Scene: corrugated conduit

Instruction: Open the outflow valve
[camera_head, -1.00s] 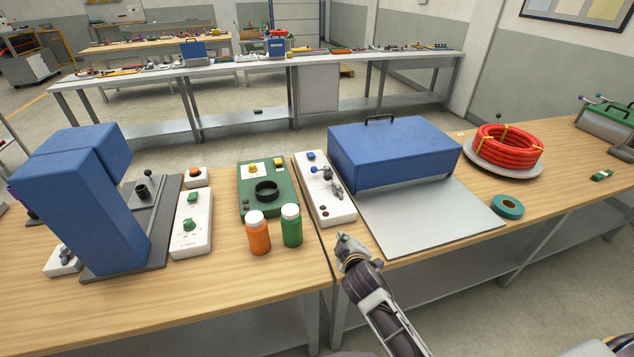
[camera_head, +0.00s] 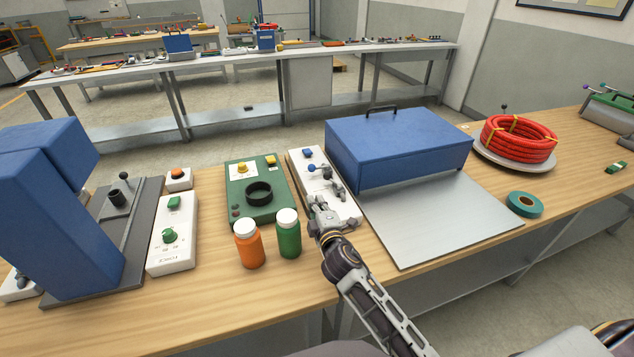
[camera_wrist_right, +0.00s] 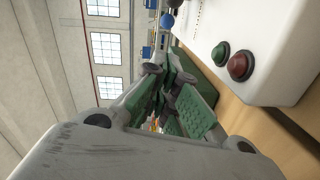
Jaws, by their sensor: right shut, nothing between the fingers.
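A white valve panel (camera_head: 343,206) lies on the wooden bench beside the blue box. It carries a small lever with a blue ball knob (camera_head: 311,168) and a grey metal lever (camera_head: 337,187). I cannot tell which of them is the outflow valve. My right gripper (camera_head: 321,212) is shut and empty, over the near end of the panel, partly hiding it. In the right wrist view the shut fingers (camera_wrist_right: 175,92) are beside the white panel (camera_wrist_right: 275,45), which has a green button (camera_wrist_right: 220,53) and a red button (camera_wrist_right: 240,66). A blue ball (camera_wrist_right: 167,20) shows beyond them. My left gripper is out of view.
Orange (camera_head: 249,246) and green (camera_head: 288,236) bottles stand just left of the right gripper. Behind them is a green device (camera_head: 241,190) with a black ring. The blue box (camera_head: 395,150) and its metal plate (camera_head: 440,220) lie to the right. A blue machine (camera_head: 75,225) stands at the left.

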